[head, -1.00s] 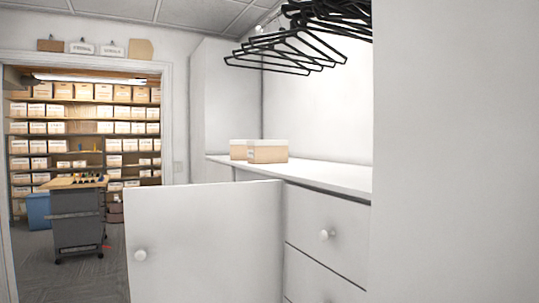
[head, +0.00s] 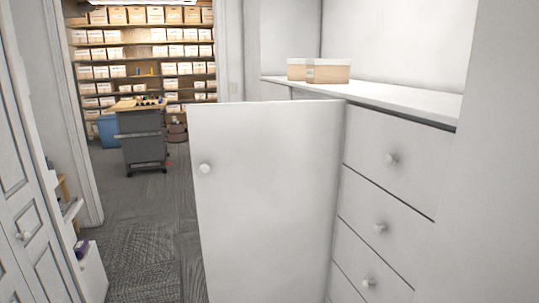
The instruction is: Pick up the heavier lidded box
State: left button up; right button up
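Two lidded boxes with tan sides and white lids stand side by side on the white counter (head: 400,98) in the head view. The nearer box (head: 329,73) is on the right and partly hides the other box (head: 297,70) on the left. Both look closed and upright. Which one is heavier cannot be seen. Neither of my grippers is in view.
An open white cabinet door (head: 265,190) stands out in front of the counter. White drawers (head: 388,190) with round knobs are below the counter. A white panelled door (head: 30,200) is at the left. Carpet floor (head: 150,220) leads through a doorway to a grey cart (head: 142,137) and box-filled shelves (head: 140,50).

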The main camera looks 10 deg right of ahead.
aim_at(319, 72)
jog(key=i+j+z, duration=0.9)
jog(key=j, duration=0.15)
jog(key=i+j+z, duration=0.25)
jog(key=j+z, duration=0.2)
jog(key=j, duration=0.25)
jog(key=i+j+z, duration=0.15)
jog(key=j+z, duration=0.3)
jog(key=j, duration=0.3)
jog(key=j+z, duration=0.5)
jog(key=j, duration=0.3)
jog(key=k+j+z, duration=0.1)
jog(key=j+z, duration=0.35)
jog(key=j, duration=0.4)
